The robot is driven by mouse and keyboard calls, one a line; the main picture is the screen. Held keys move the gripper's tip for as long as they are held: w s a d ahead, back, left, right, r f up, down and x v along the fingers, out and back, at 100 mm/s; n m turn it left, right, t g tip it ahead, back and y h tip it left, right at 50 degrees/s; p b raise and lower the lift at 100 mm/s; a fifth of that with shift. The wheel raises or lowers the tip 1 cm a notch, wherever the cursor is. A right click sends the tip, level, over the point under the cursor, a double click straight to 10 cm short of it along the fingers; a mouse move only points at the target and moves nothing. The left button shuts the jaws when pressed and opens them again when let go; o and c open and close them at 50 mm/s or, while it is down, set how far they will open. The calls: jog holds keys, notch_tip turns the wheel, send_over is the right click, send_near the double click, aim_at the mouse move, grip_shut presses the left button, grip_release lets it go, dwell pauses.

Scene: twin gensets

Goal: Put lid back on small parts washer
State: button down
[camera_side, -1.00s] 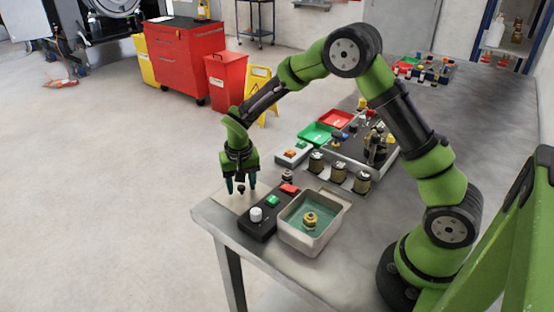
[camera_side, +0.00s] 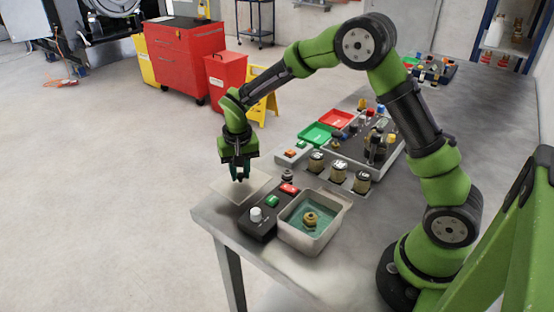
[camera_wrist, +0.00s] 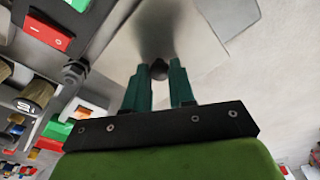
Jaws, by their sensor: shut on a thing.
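The small parts washer has an open grey basin (camera_side: 300,241) near the table's front edge. It holds greenish liquid and a brass part (camera_side: 311,220). A dark control box (camera_side: 254,231) with a white knob, a green button and a red switch adjoins its left side. The thin pale square lid (camera_side: 261,187) is left of and behind the box. My gripper (camera_side: 240,174) points down above the lid, with its teal fingers shut on the lid's small dark knob. In the wrist view the knob (camera_wrist: 158,70) is between the fingertips (camera_wrist: 158,76). The lid appears slightly above the table.
A small dark fitting (camera_side: 287,176) stands between the lid and several brass-coloured cylinders (camera_side: 338,172). The table edge is close to the lid's left; floor lies beyond.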

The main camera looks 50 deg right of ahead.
aim_at(241, 175)
jog(key=s+r, duration=0.5)
jog(key=r, duration=0.7)
jog(key=s+f, duration=0.3)
jog(key=s, duration=1.4)
jog(key=shift+w+d+f, duration=0.1)
jog(key=shift+d+f, duration=0.05)
jog(key=shift+f, duration=1.25)
jog(key=shift+d+f, duration=0.1)
jog(key=shift+f, duration=1.25)
jog(key=shift+f, duration=0.3)
jog(key=shift+c, duration=1.9)
grip_release()
